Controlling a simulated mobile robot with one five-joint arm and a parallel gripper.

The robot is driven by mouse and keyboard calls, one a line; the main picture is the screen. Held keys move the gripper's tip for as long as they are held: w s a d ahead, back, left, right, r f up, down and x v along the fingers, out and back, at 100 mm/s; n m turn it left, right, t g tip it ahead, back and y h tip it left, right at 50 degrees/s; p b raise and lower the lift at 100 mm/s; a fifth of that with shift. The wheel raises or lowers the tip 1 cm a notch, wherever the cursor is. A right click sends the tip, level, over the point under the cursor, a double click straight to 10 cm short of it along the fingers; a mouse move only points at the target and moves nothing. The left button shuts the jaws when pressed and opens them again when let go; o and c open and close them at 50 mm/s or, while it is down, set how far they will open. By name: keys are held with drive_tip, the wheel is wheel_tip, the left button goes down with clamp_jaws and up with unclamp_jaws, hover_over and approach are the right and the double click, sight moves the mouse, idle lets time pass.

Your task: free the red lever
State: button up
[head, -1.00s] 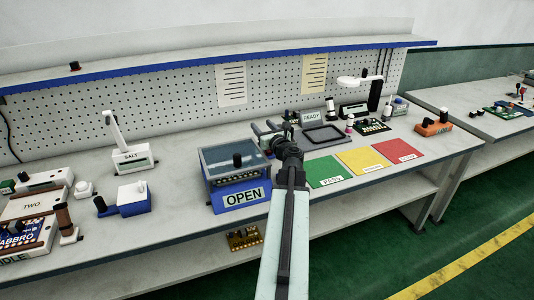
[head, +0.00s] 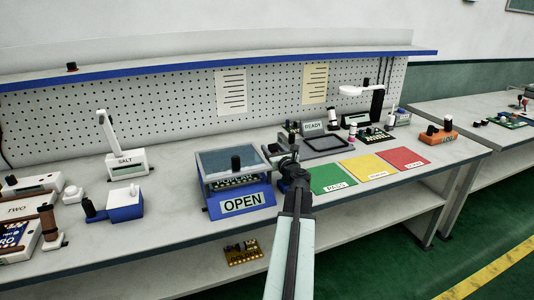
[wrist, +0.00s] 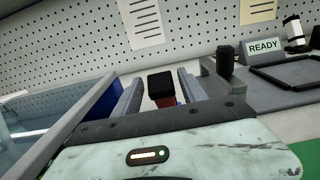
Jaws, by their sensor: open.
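A red post with a black block on top (wrist: 161,88) stands in the wrist view, between my gripper's two grey fingers and beyond my palm plate. I take it as the red lever; its lower part is hidden by my gripper. My gripper (wrist: 160,94) is open, with a finger on each side of the post, and I see no clear contact. In the head view my gripper (head: 280,156) is just right of the blue box marked OPEN (head: 242,203). My arm and gripper hide the lever there.
The OPEN box, with a glass lid and black knob (head: 236,162), stands close on my left. A dark tray (head: 325,144) and READY sign (head: 313,126) lie behind right. Green (head: 333,179), yellow (head: 361,168) and red (head: 403,159) mats lie flat to the right.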

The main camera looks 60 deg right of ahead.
drive_tip(key=x, duration=0.4)
drive_tip(key=shift+d+r, duration=0.1)
drive_tip(key=shift+r, duration=0.05)
clamp_jaws()
idle(1.0)
